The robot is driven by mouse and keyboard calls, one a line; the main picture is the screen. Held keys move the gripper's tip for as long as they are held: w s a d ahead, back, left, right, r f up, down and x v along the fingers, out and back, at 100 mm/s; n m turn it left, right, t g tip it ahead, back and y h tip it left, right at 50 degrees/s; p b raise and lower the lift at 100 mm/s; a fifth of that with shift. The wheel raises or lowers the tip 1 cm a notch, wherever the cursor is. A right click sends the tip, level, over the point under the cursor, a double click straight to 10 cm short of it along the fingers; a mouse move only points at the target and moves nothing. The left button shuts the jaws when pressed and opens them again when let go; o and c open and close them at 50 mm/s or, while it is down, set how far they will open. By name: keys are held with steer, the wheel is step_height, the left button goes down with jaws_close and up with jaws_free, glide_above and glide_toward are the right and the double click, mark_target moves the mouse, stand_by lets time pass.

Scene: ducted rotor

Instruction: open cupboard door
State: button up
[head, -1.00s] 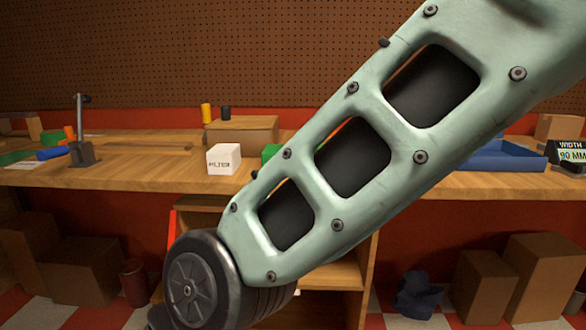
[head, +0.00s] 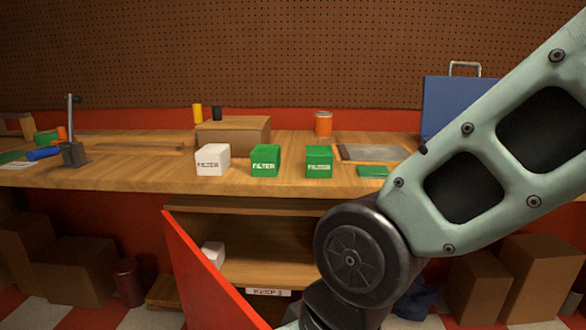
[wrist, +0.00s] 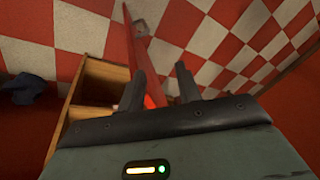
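The red cupboard door (head: 205,275) stands swung out from the left side of the wooden cupboard (head: 285,240) under the bench. The cupboard's inside shows, with a shelf and a white box (head: 213,254). In the wrist view the door (wrist: 133,45) is a narrow red strip seen nearly edge-on, with a small pale fitting (wrist: 140,28), perhaps a handle. My gripper (wrist: 160,72) has its two dark fingers apart. The door passes behind the left finger; I cannot tell whether they touch. The gripper is out of the head view, below my arm.
On the bench (head: 120,178) stand a white box (head: 212,160), green boxes (head: 265,160), an orange can (head: 323,123) and a blue case (head: 445,105). Cardboard boxes (head: 475,285) stand on the floor to the right, others to the left. Checkered floor (wrist: 215,45) is clear beyond the gripper.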

steer(key=s+d+h, duration=0.2)
steer(key=d+h, duration=0.1)
steer(key=d, duration=1.1)
step_height(320, 180, up, 23)
steer(key=p, duration=2.3)
steer(key=shift+w+a, duration=0.2)
steer(key=shift+r, duration=0.2)
steer(key=shift+c, duration=0.3)
steer(key=shift+r+p, duration=0.1)
steer(key=shift+p, duration=0.25)
steer(key=c, duration=0.5)
jaws_close()
steer(key=shift+f, duration=0.2)
